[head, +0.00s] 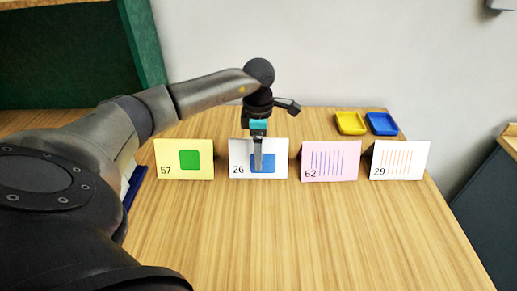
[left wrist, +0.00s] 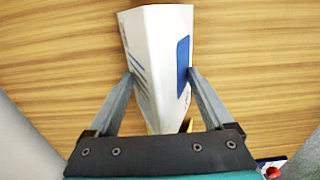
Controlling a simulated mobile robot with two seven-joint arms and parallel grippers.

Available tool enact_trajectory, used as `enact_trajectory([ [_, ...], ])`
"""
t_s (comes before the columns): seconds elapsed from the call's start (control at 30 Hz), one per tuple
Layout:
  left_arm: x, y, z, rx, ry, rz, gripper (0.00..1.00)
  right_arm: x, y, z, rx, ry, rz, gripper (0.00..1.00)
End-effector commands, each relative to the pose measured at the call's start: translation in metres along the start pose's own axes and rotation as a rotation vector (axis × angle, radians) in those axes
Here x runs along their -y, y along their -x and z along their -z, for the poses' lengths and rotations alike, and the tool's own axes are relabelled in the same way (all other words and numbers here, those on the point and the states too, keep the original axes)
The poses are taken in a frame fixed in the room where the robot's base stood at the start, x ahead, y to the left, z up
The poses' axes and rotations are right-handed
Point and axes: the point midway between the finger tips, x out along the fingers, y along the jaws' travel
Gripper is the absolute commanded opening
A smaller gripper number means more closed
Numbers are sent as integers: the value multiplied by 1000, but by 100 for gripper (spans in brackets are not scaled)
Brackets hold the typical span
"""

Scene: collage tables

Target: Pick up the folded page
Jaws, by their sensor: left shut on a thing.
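Several folded pages stand like tents in a row on the table in the head view. The white page (head: 239,160) marked 26 has a blue square on its front. My left gripper (head: 258,168) comes down on this page from above and is shut on it. In the left wrist view, the gripper's fingers (left wrist: 160,74) press on the two sides of the same white page (left wrist: 150,40), with the blue square on one face and stripes on the other. The page appears to be still on the table. My right gripper is not in view.
A yellow page (head: 172,160) marked 57 stands to the left. A pink page (head: 340,165) marked 62 and a white page (head: 385,160) marked 29 stand to the right. A yellow tray (head: 350,124) and a blue tray (head: 382,124) lie behind. The table front (head: 300,235) is clear.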

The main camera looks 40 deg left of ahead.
Motion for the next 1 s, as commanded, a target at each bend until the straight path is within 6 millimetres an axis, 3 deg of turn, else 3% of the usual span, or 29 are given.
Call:
enact_trajectory([
  [0.1, 0, 0, 0, 0, 0, 0, 34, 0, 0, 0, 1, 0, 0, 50],
  [0.37, 0, 2, 0, 0, 0, -1, 34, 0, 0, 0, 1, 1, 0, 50],
  [0.57, -1, 16, 0, 2, 0, -2, 34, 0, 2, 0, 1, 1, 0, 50],
  [0.77, -1, 56, -1, 4, 0, -5, 34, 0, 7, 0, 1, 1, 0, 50],
  [1.0, -1, 126, -1, 5, -1, -5, 34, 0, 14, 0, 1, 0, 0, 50],
])
